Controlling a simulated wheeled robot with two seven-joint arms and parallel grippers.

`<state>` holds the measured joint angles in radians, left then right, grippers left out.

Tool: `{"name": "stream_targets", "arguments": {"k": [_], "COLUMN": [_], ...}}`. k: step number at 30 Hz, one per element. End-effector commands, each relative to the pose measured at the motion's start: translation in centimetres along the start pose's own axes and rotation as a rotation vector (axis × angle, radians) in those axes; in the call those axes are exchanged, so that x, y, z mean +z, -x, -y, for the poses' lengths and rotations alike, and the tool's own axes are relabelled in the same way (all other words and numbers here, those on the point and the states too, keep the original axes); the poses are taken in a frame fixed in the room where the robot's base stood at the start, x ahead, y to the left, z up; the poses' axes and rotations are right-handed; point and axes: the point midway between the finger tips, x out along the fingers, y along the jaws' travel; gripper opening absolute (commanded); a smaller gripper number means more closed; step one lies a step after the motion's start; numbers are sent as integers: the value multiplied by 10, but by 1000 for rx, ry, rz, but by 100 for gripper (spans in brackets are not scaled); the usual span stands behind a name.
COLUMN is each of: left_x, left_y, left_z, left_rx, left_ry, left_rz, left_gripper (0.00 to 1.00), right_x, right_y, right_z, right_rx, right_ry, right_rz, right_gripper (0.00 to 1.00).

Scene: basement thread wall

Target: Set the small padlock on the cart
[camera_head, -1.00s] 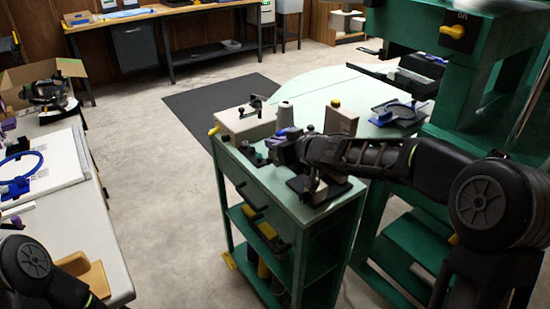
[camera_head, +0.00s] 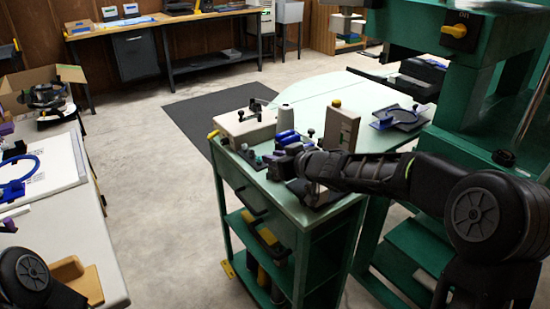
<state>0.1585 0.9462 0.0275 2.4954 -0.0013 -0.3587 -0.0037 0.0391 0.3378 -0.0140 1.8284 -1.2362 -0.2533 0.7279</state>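The green cart (camera_head: 315,215) stands in the middle with several items on its top. My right gripper (camera_head: 272,166) is low over the cart top, near its left front edge, with the arm reaching in from the right. Its fingers are small and dark, and I cannot tell whether they are open or shut or hold anything. I cannot make out the small padlock for certain; small dark pieces (camera_head: 252,158) lie by the fingertips. Only a link of my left arm shows at the bottom left; its gripper is out of view.
On the cart, a beige box (camera_head: 243,124), blue-handled items (camera_head: 289,137) and an upright beige block (camera_head: 341,129) stand behind my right gripper. A green machine (camera_head: 480,100) rises at right. A white-topped table (camera_head: 60,215) runs along the left. Floor between is clear.

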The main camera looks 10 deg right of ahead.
Motion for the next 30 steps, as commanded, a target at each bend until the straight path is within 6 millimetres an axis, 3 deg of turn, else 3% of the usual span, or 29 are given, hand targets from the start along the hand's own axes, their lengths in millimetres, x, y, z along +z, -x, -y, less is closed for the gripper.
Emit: {"name": "stream_targets", "arguments": {"k": [3,14,20,30], "left_x": [0,0,0,0], "left_y": [0,4,11,33], "left_z": [0,-1,-4,-13], "left_rx": [0,0,0,0], "left_ry": [0,0,0,0], "left_rz": [0,0,0,0], "left_gripper": [67,67,67,67], "right_x": [0,-5,-6,-8], "right_y": [0,4,32,102], "right_z": [0,-1,-1,-1], "right_rx": [0,1,2,3], "right_ry": [0,1,0,1], "right_rz": [0,-1,-1,-1], "right_gripper": [30,30,30,30]}}
